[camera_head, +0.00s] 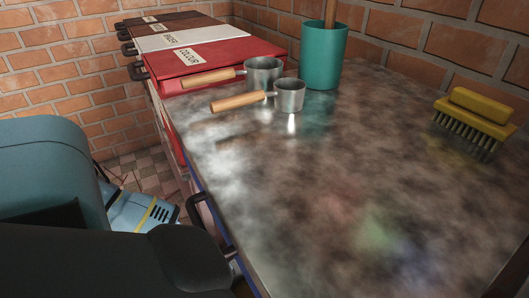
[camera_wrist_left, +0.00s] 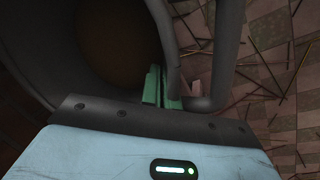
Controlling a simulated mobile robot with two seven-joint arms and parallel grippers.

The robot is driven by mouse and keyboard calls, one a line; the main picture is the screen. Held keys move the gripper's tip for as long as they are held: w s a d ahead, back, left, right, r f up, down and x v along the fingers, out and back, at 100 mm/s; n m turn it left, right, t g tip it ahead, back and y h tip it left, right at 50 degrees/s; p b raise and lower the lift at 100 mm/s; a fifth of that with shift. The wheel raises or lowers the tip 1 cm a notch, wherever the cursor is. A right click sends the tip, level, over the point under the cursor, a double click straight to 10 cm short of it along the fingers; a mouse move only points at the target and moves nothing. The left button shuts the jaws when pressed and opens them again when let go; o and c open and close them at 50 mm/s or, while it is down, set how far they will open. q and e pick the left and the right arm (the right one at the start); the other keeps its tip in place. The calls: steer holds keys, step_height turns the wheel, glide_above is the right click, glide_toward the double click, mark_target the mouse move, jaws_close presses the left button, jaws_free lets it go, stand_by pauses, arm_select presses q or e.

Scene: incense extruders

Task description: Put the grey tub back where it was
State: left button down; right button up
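In the left wrist view the grey tub (camera_wrist_left: 30,75) fills the upper left, its round mouth towards the camera and a dark brown inside showing. My left gripper (camera_wrist_left: 178,90) is at the tub's wall. Tiled floor shows beyond the tub. In the head view, my own arm covers the lower left; the left fingertips and the tub are hidden there. My right gripper is not in view.
The mottled countertop (camera_head: 330,190) is largely clear at its front and middle. Two metal cups with wooden handles (camera_head: 290,95), a teal cup (camera_head: 323,55) and labelled boxes (camera_head: 215,62) stand at the back. A yellow brush (camera_head: 475,115) lies right. A dark drawer handle (camera_head: 208,215) juts from the front.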

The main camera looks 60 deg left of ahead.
arm_select(q)
steer(key=w+b, duration=0.1)
steer(key=w, duration=0.2)
steer(key=w+d+b, duration=0.1)
steer(key=w, duration=0.2)
steer(key=w+f, duration=0.1)
steer(key=w, duration=0.2)
steer(key=shift+w+d+b, duration=0.15)
steer(key=shift+d+b, duration=0.05)
steer(key=shift+b, duration=0.2)
steer(key=shift+w+d, duration=0.1)
steer(key=shift+w, duration=0.5)
step_height(320, 180, down, 4)
steer(key=shift+r+b, duration=0.2)
steer(key=shift+b, duration=0.85)
steer(key=shift+r, duration=0.1)
steer(key=c, duration=2.1)
jaws_free()
steer(key=shift+s+f, duration=0.1)
steer(key=shift+f, duration=0.1)
steer(key=o, duration=0.4)
